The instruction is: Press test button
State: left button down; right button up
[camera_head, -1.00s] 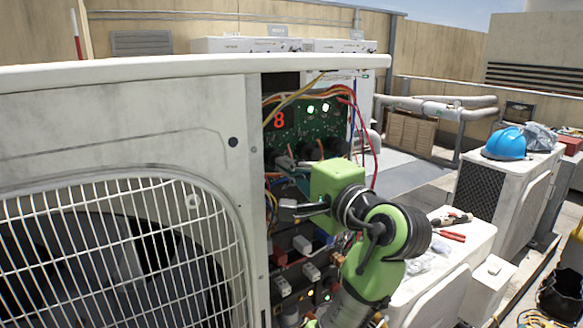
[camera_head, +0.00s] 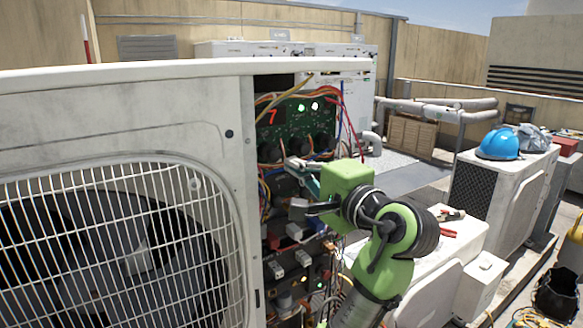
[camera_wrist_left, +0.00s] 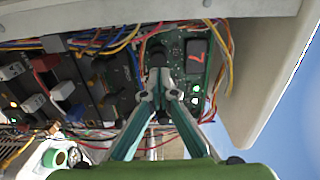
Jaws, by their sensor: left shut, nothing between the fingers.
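A green control board (camera_head: 298,124) is exposed inside the open side of the condenser unit. Its red digit display (camera_head: 272,116) reads 7, and two bright lights (camera_head: 308,107) glow beside it. My left gripper (camera_head: 291,163) reaches in from the right at the lower edge of the board, shut and empty. In the wrist view its teal fingers meet at the tips (camera_wrist_left: 160,76), in front of a dark round part on the board (camera_wrist_left: 178,42), left of the display (camera_wrist_left: 195,58). I cannot make out the test button; contact is unclear. The right gripper is out of view.
The condenser's fan grille (camera_head: 120,240) and casing fill the left. Loose coloured wires (camera_head: 325,92) hang around the board, and relay-like blocks (camera_head: 285,255) sit below. A white unit with red-handled pliers (camera_head: 447,233) and another with a blue helmet (camera_head: 499,144) stand right.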

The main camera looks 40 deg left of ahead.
pick_arm(q)
jog(key=b+v, duration=0.2)
jog(key=v, duration=0.5)
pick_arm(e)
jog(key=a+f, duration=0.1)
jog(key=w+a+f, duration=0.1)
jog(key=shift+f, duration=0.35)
pick_arm(q)
jog(key=shift+d+f, duration=0.1)
jog(key=shift+f, duration=0.05)
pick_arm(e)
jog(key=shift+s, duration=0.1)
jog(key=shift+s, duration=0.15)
